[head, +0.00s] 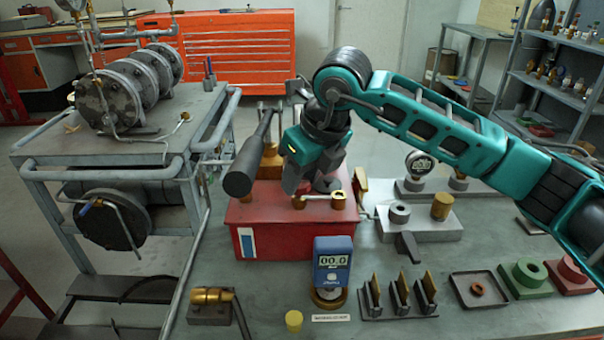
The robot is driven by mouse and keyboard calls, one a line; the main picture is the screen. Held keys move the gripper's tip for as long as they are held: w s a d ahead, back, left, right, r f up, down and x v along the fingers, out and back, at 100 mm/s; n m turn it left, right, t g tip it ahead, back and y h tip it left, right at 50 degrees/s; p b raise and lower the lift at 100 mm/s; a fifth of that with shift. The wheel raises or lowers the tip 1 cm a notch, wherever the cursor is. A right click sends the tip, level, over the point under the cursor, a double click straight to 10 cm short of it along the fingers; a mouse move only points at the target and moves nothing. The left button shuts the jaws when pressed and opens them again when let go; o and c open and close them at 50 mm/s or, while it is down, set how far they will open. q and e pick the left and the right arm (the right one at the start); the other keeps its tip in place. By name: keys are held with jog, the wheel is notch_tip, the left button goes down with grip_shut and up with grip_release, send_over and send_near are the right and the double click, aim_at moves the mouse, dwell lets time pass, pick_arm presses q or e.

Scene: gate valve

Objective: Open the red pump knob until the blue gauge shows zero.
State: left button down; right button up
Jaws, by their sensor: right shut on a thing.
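The red pump (285,238) is a red box on the grey bench, with brass fittings and a long dark lever (248,157) on top. My right gripper (310,180) points down at the top of the pump and is shut on its knob, which the fingers mostly hide. The blue gauge (333,278) stands upright in front of the pump on a brass base, and its display reads 00.0. My left gripper is not in view.
Slotted holders (399,297), a dark tray (478,289) and a green block (523,279) line the front right. A yellow cap (293,320) lies at the front edge.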

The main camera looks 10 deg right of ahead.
jog(key=shift+c, duration=0.8)
jog(key=shift+n, duration=0.5)
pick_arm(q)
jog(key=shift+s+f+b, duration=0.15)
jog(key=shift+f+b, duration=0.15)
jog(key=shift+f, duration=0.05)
pick_arm(e)
jog(key=shift+n+y, duration=0.3)
jog(key=o, duration=0.9)
jog(key=shift+o, duration=0.7)
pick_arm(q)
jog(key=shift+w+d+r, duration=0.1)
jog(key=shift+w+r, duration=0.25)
